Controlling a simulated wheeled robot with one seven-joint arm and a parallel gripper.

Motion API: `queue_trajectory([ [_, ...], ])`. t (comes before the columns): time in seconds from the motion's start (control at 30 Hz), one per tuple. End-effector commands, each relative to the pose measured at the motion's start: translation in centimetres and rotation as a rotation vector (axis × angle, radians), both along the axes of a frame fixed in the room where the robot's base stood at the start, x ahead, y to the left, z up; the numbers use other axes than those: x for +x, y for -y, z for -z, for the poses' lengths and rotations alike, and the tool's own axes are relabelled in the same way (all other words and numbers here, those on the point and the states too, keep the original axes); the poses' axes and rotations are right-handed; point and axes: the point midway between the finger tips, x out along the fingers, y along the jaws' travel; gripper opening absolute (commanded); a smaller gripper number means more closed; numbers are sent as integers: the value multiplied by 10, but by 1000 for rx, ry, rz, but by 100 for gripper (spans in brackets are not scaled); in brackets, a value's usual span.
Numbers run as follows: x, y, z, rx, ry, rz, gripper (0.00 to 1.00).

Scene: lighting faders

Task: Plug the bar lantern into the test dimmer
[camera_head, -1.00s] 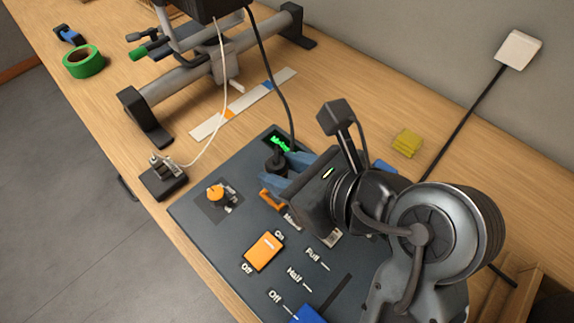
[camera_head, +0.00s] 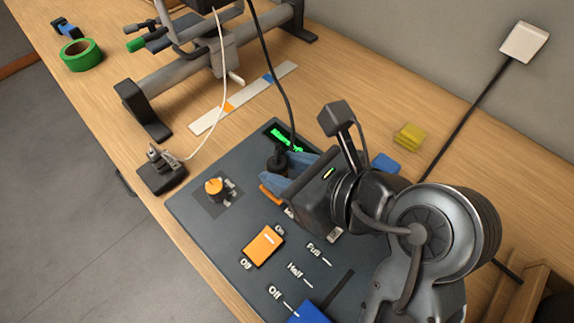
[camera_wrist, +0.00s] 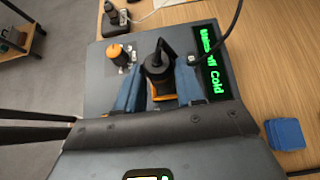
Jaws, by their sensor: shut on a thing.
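The test dimmer (camera_head: 215,240) is a dark grey panel on the bench. It has a green-lit display (camera_head: 285,138), which reads "Cold" on one line in the wrist view. A black plug (camera_wrist: 158,62) stands between my blue fingertips, and my gripper (camera_head: 285,172) is shut on it. The plug also shows in the head view (camera_head: 277,158), roughly upright over the panel. An orange part (camera_wrist: 163,92) of the panel lies just beside the plug. I cannot tell whether the plug is seated. A black cable runs up from the plug to the bar lantern (camera_head: 203,4), mostly cut off at the top.
The panel carries an orange knob (camera_head: 214,187), an orange On/Off switch (camera_head: 263,245) and a blue fader (camera_head: 308,313). A small black block (camera_head: 160,178) with a white-cabled plug stands beside it. A pipe stand (camera_head: 150,115), green tape (camera_head: 82,55) and yellow sponge (camera_head: 408,137) lie around.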

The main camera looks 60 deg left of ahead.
Motion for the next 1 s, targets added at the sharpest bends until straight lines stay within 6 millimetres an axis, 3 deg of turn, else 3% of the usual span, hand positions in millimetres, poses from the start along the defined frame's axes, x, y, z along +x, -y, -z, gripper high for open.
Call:
queue_trajectory([
  [1.0, 0, 0, 9, 1, 0, 0, 6],
])
